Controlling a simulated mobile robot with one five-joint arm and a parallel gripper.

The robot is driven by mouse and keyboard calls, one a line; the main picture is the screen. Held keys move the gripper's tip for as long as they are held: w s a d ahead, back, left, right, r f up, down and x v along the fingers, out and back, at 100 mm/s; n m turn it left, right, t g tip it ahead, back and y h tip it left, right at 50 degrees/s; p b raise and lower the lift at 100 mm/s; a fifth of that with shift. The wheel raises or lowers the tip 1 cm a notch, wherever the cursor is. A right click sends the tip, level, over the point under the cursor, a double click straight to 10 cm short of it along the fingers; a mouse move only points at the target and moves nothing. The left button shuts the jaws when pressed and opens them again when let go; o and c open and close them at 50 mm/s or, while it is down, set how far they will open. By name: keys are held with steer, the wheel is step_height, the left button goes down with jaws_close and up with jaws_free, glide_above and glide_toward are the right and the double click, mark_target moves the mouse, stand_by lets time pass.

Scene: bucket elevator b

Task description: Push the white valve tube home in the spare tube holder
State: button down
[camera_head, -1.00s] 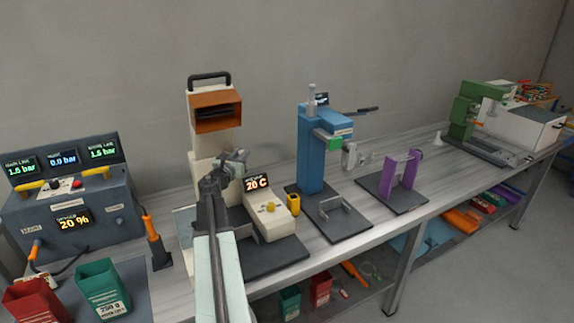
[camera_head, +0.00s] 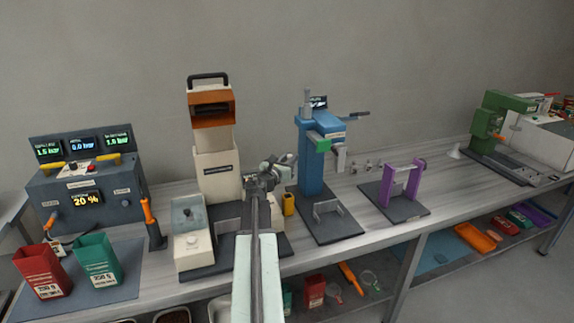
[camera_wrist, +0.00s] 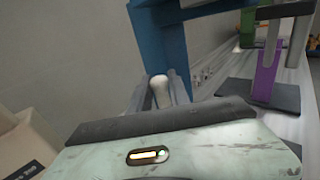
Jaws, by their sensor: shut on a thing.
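My gripper (camera_head: 283,165) is raised in front of the wall, between the beige machine and the blue press. In the wrist view, its two grey fingers (camera_wrist: 160,95) are shut on a white rounded thing (camera_wrist: 160,84), which looks like the white valve tube. Only its rounded end shows; the rest is hidden by my wrist housing. In the head view the tube is too small to make out in my gripper. I cannot tell for sure which thing is the spare tube holder.
The blue press (camera_head: 312,165) stands close to the right of my gripper. The beige machine (camera_head: 215,165) is on the left. A purple stand (camera_head: 412,182) is farther right, with small clear parts (camera_head: 365,167) behind it. The bench front right of the purple stand is clear.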

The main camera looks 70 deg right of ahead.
steer(key=f, duration=0.1)
steer(key=d+b, duration=0.1)
steer(key=f+b, duration=0.1)
steer(key=shift+w+d+f, duration=0.15)
steer(key=shift+w+f, duration=0.2)
steer(key=shift+r, duration=0.25)
steer(key=shift+w, duration=0.15)
steer(key=f+b, duration=0.2)
steer(key=f, duration=0.1)
steer(key=f+b, duration=0.2)
steer(key=b, duration=0.1)
steer(key=shift+a+f, duration=0.2)
steer(key=shift+f, duration=0.2)
steer(key=shift+f+b, duration=2.55)
steer(key=shift+b, duration=0.25)
steer(key=c, duration=1.1)
jaws_free()
steer(key=shift+c, duration=0.2)
